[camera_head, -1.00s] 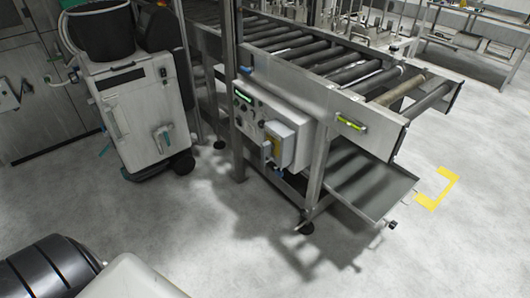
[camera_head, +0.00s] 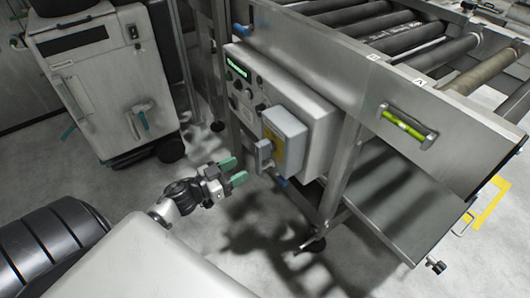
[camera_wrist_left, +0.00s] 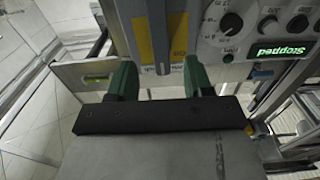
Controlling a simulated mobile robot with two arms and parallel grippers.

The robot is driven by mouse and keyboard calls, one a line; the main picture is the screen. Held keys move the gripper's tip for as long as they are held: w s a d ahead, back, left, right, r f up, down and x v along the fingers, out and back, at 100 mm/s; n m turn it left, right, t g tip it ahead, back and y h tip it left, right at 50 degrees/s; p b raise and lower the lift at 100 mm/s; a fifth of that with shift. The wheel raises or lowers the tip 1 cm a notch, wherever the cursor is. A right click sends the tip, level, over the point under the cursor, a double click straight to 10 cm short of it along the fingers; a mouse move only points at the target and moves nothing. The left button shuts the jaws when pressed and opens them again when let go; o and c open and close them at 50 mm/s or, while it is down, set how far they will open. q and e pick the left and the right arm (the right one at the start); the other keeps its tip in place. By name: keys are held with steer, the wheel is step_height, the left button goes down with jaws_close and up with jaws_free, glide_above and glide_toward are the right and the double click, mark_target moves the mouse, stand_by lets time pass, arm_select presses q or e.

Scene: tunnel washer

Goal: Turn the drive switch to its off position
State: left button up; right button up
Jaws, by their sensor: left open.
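The drive switch appears to be the grey lever handle (camera_head: 263,155) on a yellow plate, on the front of a grey box (camera_head: 286,135) at the conveyor's control panel. In the left wrist view the lever (camera_wrist_left: 161,38) stands in front of the yellow plate (camera_wrist_left: 141,36). My left gripper (camera_head: 235,171) has green fingers and is open and empty. In the head view it is just left of the lever, with a small gap. In the left wrist view the lever lines up between the fingers (camera_wrist_left: 160,78). My right gripper is not in view.
The control panel (camera_head: 240,87) has knobs; its display (camera_wrist_left: 283,50) reads "Stopped". A steel conveyor frame leg (camera_head: 338,178) and tray (camera_head: 400,205) stand to the right. A white wheeled machine (camera_head: 100,85) stands at left. Floor (camera_head: 215,225) below the gripper is clear.

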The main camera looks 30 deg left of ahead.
mark_target(256, 160)
arm_select(q)
steer(key=b+x, duration=0.1)
steer(key=x, duration=0.8)
steer(key=shift+w+d, duration=0.1)
steer(key=shift+w, duration=0.1)
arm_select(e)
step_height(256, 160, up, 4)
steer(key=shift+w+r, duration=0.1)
arm_select(q)
jaws_close()
